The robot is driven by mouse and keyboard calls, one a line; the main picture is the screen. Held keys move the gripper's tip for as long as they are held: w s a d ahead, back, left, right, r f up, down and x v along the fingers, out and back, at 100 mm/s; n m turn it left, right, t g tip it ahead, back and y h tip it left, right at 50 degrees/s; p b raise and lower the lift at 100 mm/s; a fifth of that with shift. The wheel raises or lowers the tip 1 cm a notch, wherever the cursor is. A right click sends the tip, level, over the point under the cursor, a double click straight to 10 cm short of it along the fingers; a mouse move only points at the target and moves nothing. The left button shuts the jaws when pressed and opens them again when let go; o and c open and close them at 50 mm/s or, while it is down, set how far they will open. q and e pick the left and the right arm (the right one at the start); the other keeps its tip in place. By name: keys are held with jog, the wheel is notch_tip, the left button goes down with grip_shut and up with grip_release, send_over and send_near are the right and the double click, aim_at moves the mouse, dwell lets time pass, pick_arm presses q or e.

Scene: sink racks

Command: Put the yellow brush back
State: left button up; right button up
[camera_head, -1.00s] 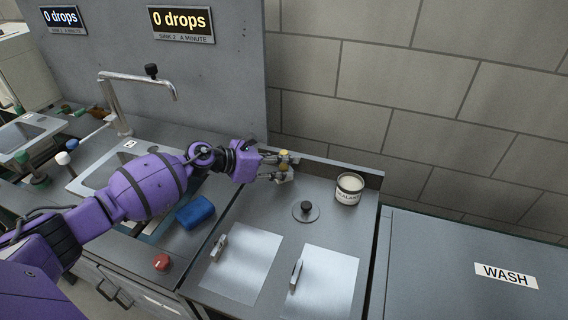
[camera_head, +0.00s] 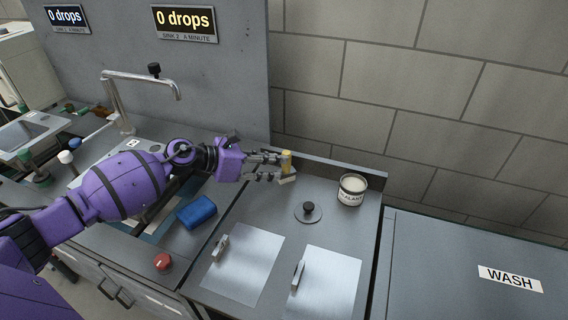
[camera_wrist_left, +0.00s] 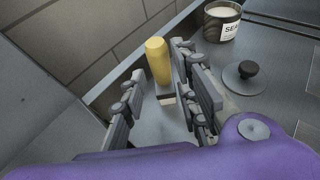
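The yellow brush (camera_head: 286,162) stands upright on the grey counter near the back wall, left of the white can. In the left wrist view, its yellow handle (camera_wrist_left: 158,62) rises from a pale base between and beyond my left gripper's fingertips. My left gripper (camera_head: 275,168) is open, with its fingers spread to either side of the brush. Gaps show between the fingers and the handle in the wrist view. My right gripper is in neither view.
A sealant can (camera_head: 351,190) and a black-knobbed round lid (camera_head: 308,211) stand right of the brush. A blue sponge-like block (camera_head: 196,212) and a red knob (camera_head: 162,262) lie left. Two pale handled plates (camera_head: 244,262) cover the front counter.

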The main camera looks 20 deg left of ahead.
pick_arm(q)
jog(key=v, duration=0.7)
jog(key=shift+b, duration=0.3)
